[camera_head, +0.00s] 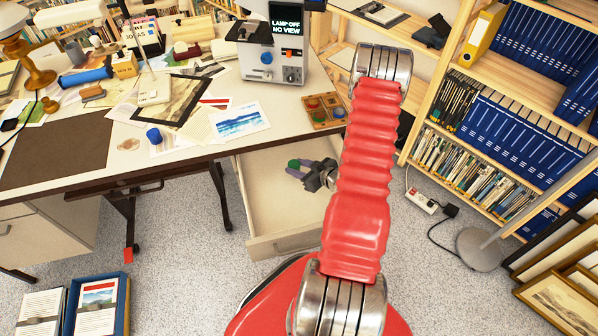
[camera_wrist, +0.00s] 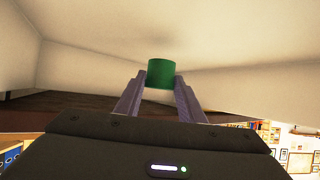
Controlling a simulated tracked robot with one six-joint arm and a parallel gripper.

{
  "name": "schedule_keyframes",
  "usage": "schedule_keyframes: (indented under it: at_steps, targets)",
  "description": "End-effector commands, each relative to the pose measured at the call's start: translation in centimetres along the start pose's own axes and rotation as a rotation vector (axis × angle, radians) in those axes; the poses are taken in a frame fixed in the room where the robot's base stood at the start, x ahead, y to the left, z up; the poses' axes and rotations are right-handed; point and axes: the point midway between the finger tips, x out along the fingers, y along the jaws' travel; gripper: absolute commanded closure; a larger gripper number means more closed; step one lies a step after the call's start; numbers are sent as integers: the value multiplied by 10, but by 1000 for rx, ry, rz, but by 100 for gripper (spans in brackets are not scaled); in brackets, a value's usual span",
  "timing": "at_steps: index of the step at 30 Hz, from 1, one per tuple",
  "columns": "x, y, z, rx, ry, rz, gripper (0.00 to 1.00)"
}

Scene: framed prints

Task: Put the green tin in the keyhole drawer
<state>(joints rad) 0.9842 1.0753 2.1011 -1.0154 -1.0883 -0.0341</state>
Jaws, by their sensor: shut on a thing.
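The green tin (camera_head: 293,163) is held between the purple fingers of my gripper (camera_head: 291,169). In the wrist view the tin (camera_wrist: 161,73) sits between the two fingertips, with cream surfaces behind it. An open cream drawer (camera_head: 285,241) sticks out under the right part of the desk. My gripper is over or within the drawer's opening; I cannot tell how far the tin is above its floor. I cannot make out a keyhole on the drawer front. My red arm hides the drawer's right side.
The desk (camera_head: 75,185) is crowded with prints and tools. A blue tin (camera_head: 155,136) and a wooden tray (camera_head: 327,123) with coloured round spots are on it. A bookcase (camera_head: 440,125), floor lamp base (camera_head: 480,248) and frames (camera_head: 562,300) stand right. A blue box (camera_head: 124,300) is lower left.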

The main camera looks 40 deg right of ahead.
Motion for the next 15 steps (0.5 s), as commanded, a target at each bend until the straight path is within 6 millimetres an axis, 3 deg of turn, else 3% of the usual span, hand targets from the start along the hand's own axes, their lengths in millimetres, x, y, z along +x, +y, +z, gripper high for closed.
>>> schedule_keyframes:
  at_steps: [6,15]
  targets:
    - [12,-1,22,2,0,-2,87]
    - [16,0,28,-1,1,-1,87]
